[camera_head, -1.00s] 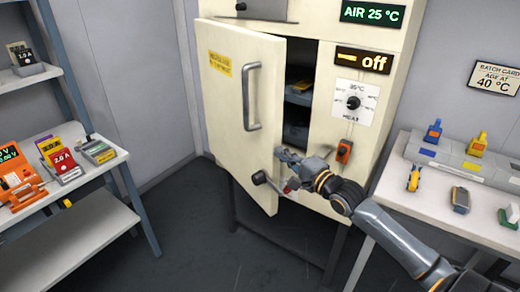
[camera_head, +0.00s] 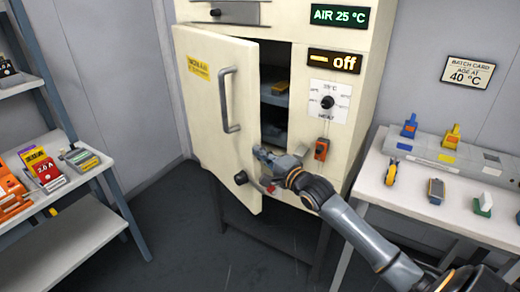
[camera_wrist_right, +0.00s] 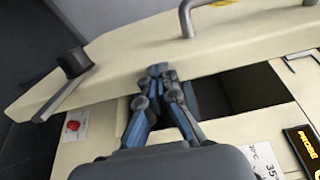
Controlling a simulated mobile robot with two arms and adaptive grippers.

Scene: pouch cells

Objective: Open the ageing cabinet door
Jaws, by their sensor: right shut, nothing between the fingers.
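The cream ageing cabinet door (camera_head: 198,110) stands partly open, hinged at the left, with a grey bar handle (camera_head: 229,100) on its front. The door's inner edge and handle also show in the right wrist view (camera_wrist_right: 185,18). A dark latch lever (camera_head: 242,178) sits low on the door. My right gripper (camera_head: 262,153) is shut and empty at the door's free edge, in front of the opening; its closed fingertips (camera_wrist_right: 158,70) appear close to or against the door edge, contact unclear. Inside the cabinet, shelves (camera_head: 275,95) are partly visible. My left gripper is out of view.
An orange switch (camera_head: 321,149) and a heat dial (camera_head: 327,102) are on the cabinet right of the opening. A white table (camera_head: 400,200) with several small items stands at right. Shelving (camera_head: 90,230) stands at left. The floor before the door is clear.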

